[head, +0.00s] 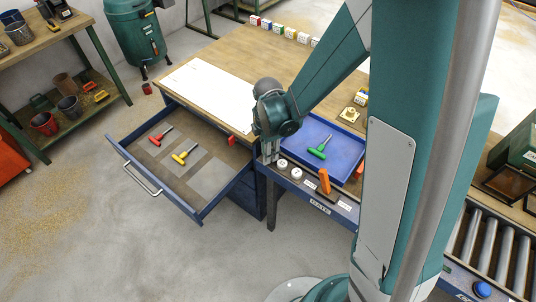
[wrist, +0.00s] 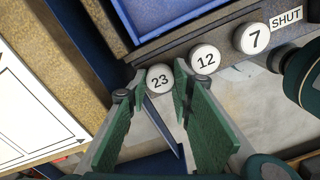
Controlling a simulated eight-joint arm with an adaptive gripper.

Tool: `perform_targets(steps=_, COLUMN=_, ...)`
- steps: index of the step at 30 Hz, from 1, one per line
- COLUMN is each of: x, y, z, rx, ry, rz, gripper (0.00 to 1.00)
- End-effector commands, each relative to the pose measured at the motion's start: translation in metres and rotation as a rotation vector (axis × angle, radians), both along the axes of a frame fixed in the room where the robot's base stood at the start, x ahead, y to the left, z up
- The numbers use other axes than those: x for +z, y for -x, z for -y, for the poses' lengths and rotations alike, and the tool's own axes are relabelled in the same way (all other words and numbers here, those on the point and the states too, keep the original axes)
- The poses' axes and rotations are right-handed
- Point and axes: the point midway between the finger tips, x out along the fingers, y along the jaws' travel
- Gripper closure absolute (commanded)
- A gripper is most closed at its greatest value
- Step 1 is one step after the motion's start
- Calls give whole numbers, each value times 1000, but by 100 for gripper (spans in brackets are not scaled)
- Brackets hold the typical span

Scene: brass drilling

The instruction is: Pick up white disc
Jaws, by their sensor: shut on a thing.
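Several round white discs with black numbers show in the wrist view. The disc marked 23 (wrist: 160,78) sits between the fingertips of my gripper (wrist: 154,88), whose green pads are closed on its two sides. I cannot tell if it is clear of the rail. Disc 12 (wrist: 205,59) and disc 7 (wrist: 252,38) sit in a row to its right on the bench's front rail. In the head view my gripper (head: 269,152) points down at the bench's front edge, just left of two white discs (head: 282,163) (head: 296,174). Disc 23 is not clearly visible there.
An open drawer (head: 202,214) holding red (head: 160,136) and yellow (head: 184,154) T-handled tools juts out left of my gripper. A blue tray (head: 300,130) with a green T-handled tool (head: 320,147) lies behind the discs. An orange lever (head: 324,181) stands to their right.

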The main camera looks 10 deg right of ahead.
Motion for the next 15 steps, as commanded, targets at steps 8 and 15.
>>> perform_targets(steps=8, x=9, y=0, z=0, rx=0, ry=0, rz=0, gripper=85)
perform_targets(steps=15, x=32, y=0, z=0, rx=0, ry=0, rz=0, gripper=85)
